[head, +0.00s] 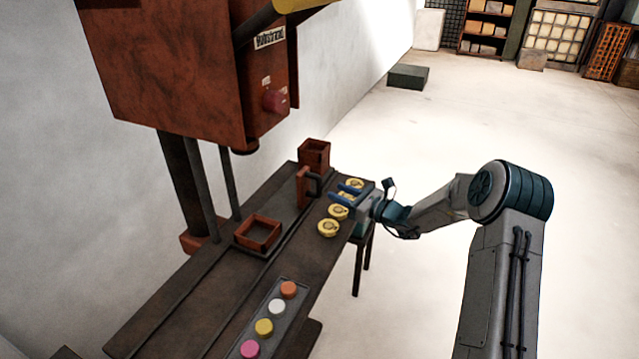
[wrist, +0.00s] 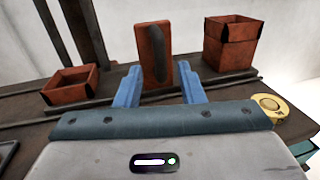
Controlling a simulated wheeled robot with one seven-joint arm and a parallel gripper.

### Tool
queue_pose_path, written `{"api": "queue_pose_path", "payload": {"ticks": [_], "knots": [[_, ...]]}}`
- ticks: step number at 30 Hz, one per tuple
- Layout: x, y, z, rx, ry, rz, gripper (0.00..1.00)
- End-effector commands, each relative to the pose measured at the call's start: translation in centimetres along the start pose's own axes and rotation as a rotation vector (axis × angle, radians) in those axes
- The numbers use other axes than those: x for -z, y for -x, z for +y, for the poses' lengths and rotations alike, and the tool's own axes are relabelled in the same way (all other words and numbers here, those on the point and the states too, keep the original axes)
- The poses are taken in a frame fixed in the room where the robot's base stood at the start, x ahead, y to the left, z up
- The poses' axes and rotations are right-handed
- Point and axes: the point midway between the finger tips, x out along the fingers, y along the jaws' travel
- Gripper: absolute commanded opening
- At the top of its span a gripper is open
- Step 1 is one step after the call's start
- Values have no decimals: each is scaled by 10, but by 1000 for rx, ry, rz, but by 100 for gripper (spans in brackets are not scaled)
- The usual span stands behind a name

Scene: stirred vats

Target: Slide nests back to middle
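Two red-brown square nests sit along a dark rail on the bench: a shallow open one (head: 258,233) and a taller box-like one (head: 314,155). In the wrist view the shallow nest (wrist: 70,90) is at left and the taller one (wrist: 230,45) at right. Between them stands an upright red-brown block with a dark handle (head: 303,187), also in the wrist view (wrist: 143,55). My gripper (head: 335,196) has its blue fingers apart and pointing at the handle block. In the wrist view the gripper (wrist: 160,82) is empty, with the block beyond the fingers.
Several yellow discs (head: 328,228) lie on the bench's near edge, around and below my gripper. A tray (head: 262,330) with coloured buttons is at the front. A large red press housing (head: 180,60) overhangs the bench at left. Open floor lies to the right.

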Motion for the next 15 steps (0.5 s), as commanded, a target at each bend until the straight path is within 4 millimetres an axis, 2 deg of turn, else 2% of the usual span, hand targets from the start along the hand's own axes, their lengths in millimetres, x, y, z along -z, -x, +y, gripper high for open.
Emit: {"api": "queue_pose_path", "payload": {"ticks": [1, 6, 10, 15], "knots": [[-2, -13, 1, -3, 1, -2, 36], [-1, -46, 1, -3, 0, -1, 36], [-1, -64, 1, -3, 1, 0, 36], [0, -75, 0, 0, 1, 0, 36]]}}
